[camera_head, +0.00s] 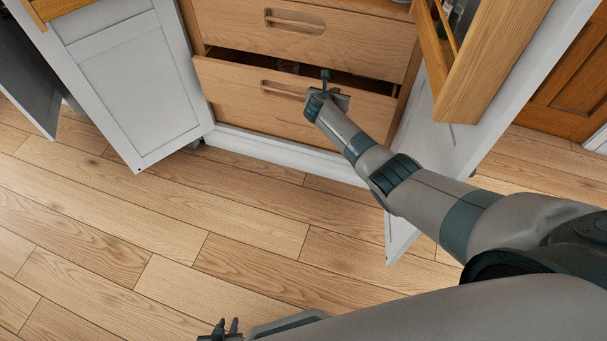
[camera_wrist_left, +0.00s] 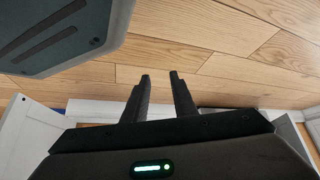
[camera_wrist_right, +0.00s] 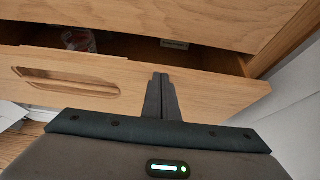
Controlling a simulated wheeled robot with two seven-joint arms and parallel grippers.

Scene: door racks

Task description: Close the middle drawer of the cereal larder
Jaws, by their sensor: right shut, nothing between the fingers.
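The cereal larder is a cabinet with wooden drawers. An upper drawer (camera_head: 350,38) with a cut-out handle looks flush. The drawer below it (camera_head: 232,92) stands partly open, with a dark gap above its front. I cannot tell which one counts as the middle drawer. My right gripper (camera_head: 325,77) is shut and empty at the open drawer's upper front edge, right of its handle. In the right wrist view the closed fingers (camera_wrist_right: 161,76) overlap the open drawer front (camera_wrist_right: 215,98); contact is unclear. My left gripper (camera_head: 232,325) is open and empty, low over the floor.
White cabinet doors stand open at the left (camera_head: 130,85) and right (camera_head: 440,150). A wooden door rack (camera_head: 490,60) hangs at the upper right, close above my right arm. A white plinth (camera_head: 270,150) runs below the drawers. The wooden floor (camera_head: 150,240) in front is clear.

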